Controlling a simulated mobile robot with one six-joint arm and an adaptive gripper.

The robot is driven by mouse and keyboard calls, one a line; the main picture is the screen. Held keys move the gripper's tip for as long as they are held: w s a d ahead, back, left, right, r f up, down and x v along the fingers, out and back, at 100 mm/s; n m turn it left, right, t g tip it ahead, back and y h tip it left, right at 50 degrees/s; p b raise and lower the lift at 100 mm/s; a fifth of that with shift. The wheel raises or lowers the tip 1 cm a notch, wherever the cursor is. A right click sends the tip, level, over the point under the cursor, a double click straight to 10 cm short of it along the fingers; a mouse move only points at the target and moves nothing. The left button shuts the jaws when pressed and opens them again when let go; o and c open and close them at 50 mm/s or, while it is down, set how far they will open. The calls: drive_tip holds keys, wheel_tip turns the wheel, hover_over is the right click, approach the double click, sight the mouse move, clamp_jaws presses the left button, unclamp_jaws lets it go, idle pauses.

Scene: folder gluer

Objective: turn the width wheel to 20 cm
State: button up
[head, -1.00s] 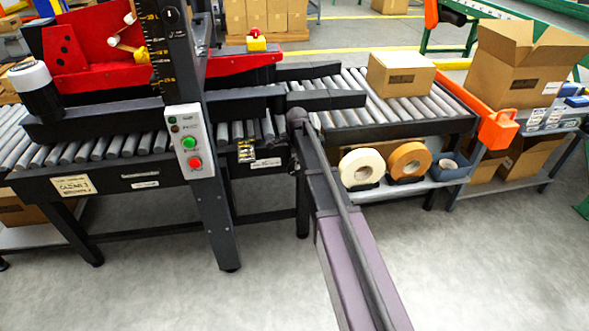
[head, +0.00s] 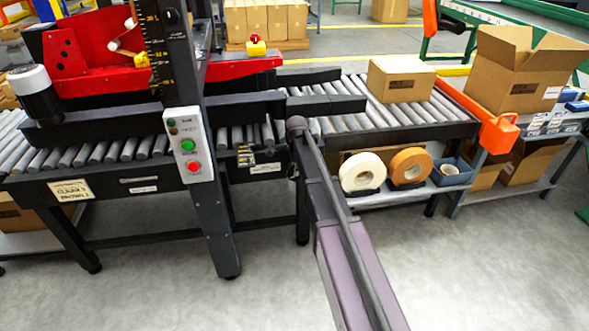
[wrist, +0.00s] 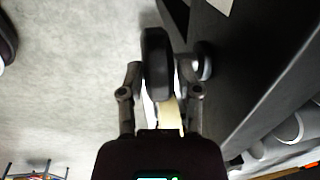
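A dark wheel (wrist: 157,62), which I take to be the width wheel, shows nearly edge-on in the wrist view. My gripper (wrist: 161,80) has one finger on each side of it. Whether the fingers touch the wheel is unclear. A smaller round part (wrist: 204,62) with a pale rim is just right of it, beside the dark machine frame. In the head view my arm reaches to the conveyor's front edge; my gripper and the wheel are hidden there. A scale with yellow marks (head: 153,45) runs up the machine's black post; its reading is too small to tell.
A control box (head: 191,150) with green and red buttons hangs on the post, left of my arm. A roller conveyor (head: 335,122) carries a carton (head: 401,80). The grey floor in front is clear.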

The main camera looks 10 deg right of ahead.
drive_tip(key=shift+s+a+f+h, duration=0.1)
drive_tip(key=shift+s+h, duration=0.2)
drive_tip(key=shift+s, duration=0.05)
clamp_jaws()
drive_tip(key=h, duration=0.1)
drive_tip(key=h+b, duration=0.2)
drive_tip(key=shift+a+f+h, duration=0.35)
drive_tip(key=shift+a+h, duration=0.05)
drive_tip(key=shift+h+b, duration=0.7)
drive_tip(key=shift+r, duration=0.1)
drive_tip(key=shift+s, duration=0.1)
idle(0.3)
